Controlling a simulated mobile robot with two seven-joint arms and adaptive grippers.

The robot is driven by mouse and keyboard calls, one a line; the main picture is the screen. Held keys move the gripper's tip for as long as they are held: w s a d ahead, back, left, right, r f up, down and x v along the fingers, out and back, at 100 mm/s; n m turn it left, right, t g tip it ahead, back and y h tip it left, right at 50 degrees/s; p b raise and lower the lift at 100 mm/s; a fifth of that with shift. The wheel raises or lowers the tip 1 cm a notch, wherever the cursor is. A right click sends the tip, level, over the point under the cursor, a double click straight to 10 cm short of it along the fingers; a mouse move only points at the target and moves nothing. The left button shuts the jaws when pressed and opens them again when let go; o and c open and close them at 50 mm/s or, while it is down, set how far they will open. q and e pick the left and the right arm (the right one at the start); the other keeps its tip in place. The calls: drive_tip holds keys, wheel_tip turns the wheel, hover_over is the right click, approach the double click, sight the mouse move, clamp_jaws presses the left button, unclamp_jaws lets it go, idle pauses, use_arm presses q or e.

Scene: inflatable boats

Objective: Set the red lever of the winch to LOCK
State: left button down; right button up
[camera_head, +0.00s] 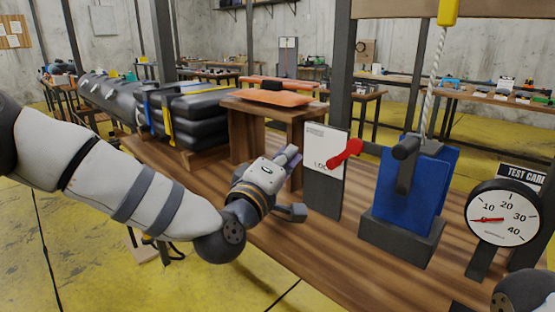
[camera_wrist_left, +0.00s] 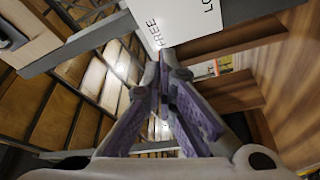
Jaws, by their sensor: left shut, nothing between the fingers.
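The winch (camera_head: 412,190) is a blue block on a dark grey base on the wooden bench. Its red lever (camera_head: 345,153) points left, with its red end in front of a white placard (camera_head: 319,166). The letters "LO" show on the placard beside the lever; the rest of that word is covered. The placard also shows in the left wrist view (camera_wrist_left: 192,22), with "FREE" and "LO" readable. My left gripper (camera_head: 293,157) is shut and empty, left of the placard and apart from the lever. Its purple-padded fingers meet in the left wrist view (camera_wrist_left: 165,78). My right gripper is out of view.
A dial gauge (camera_head: 503,215) stands right of the winch. A white rope (camera_head: 430,95) rises above the winch. A small wooden stand (camera_head: 240,125) with an orange item (camera_head: 275,95) is behind my left gripper. Bare bench (camera_head: 330,250) lies in front of the placard.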

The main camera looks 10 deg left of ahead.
use_arm(q)
drive_tip(key=v, duration=0.3)
drive_tip(key=shift+s+a+f, duration=0.1)
drive_tip(key=shift+s+a, duration=0.1)
drive_tip(key=shift+s, duration=0.15)
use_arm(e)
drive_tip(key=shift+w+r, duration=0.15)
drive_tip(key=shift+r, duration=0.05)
